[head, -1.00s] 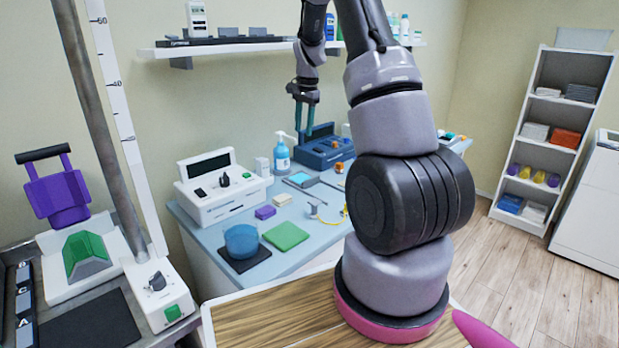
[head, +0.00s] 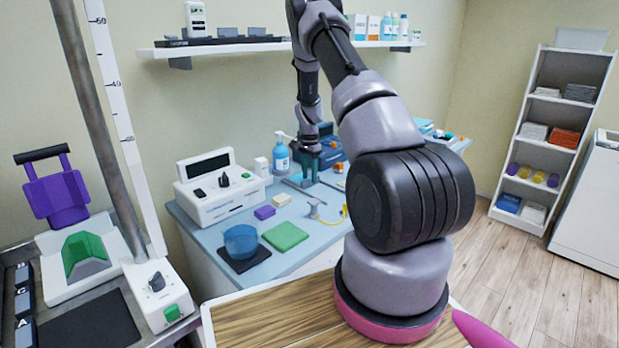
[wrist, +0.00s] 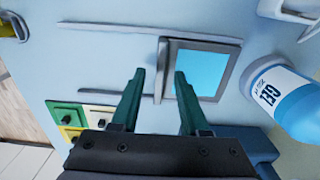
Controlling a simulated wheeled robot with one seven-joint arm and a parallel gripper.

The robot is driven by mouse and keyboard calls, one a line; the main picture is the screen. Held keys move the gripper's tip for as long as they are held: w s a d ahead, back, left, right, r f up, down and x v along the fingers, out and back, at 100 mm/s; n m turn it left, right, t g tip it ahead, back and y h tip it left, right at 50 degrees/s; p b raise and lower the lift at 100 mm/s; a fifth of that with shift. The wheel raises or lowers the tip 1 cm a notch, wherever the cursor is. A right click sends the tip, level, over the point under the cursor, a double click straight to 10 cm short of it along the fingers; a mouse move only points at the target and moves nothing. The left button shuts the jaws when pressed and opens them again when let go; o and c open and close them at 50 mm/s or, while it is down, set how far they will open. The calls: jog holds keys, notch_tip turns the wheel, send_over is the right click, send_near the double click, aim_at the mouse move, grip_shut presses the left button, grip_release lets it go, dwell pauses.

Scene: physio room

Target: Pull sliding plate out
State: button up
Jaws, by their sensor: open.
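The sliding plate (wrist: 200,78) is a bright blue panel in a grey frame with rails on the light blue tabletop. A short grey bar (wrist: 161,70) stands at its left edge in the wrist view. My gripper (wrist: 160,74) is open, with its two green fingers pointing at that bar, one tip on each side of it in the picture. I cannot tell whether the fingers touch it. In the head view my gripper (head: 308,170) is low over the table, and it hides part of the plate's frame (head: 316,187).
A blue gel bottle (wrist: 285,95) stands close to the right of the plate in the wrist view. Coloured tiles with dark knobs (wrist: 75,130) lie at lower left. A white console (head: 222,188) and a blue device (head: 333,150) flank the gripper in the head view.

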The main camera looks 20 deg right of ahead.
jog(key=shift+f, duration=0.6)
grip_shut()
dwell(1.1)
